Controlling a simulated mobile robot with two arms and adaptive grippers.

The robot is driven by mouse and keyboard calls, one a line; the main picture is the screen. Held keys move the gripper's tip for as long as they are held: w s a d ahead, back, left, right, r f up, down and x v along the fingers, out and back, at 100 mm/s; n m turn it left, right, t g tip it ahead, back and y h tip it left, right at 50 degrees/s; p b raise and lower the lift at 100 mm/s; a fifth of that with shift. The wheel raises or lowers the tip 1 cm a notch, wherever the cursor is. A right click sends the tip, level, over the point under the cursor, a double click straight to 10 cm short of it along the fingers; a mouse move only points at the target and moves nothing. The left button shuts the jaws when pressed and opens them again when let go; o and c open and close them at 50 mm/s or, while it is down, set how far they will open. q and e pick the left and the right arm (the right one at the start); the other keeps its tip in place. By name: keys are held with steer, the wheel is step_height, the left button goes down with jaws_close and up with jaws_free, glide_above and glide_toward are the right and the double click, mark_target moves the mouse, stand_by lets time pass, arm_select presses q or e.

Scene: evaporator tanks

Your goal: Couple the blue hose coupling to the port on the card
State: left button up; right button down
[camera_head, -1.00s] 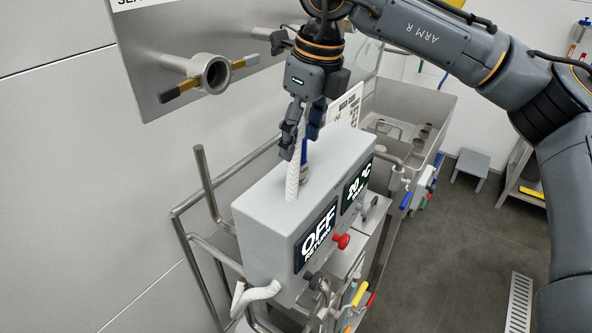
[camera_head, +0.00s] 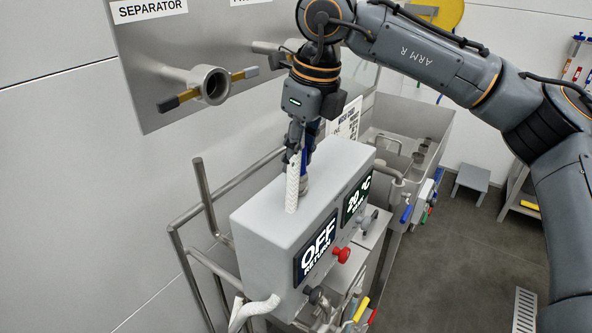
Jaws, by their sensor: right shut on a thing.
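My right gripper (camera_head: 303,150) points down above the grey control box. It is shut on the blue hose coupling (camera_head: 305,163), whose lower metal end shows just above or at the box top; I cannot tell if they touch. A white braided hose (camera_head: 292,188) runs beside the coupling, in front of the fingers. A white card with dark print (camera_head: 347,120) stands behind the gripper, partly hidden and too small to read. On the wall panel, a round port (camera_head: 212,86) with two side handles sits below the "SEPARATOR" label (camera_head: 148,9). A second port (camera_head: 272,48) is mostly hidden behind my right wrist.
The grey control box (camera_head: 262,222) reads "OFF RETURN" and "20 °C", with a red knob (camera_head: 341,254). Steel rails (camera_head: 204,195) stand left of it. A steel tank (camera_head: 430,112) and a small stool (camera_head: 472,180) are behind.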

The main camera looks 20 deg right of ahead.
steer(key=shift+r+p, duration=1.4)
steer(key=shift+r, duration=0.85)
steer(key=shift+s+f, duration=0.1)
steer(key=shift+f, duration=0.05)
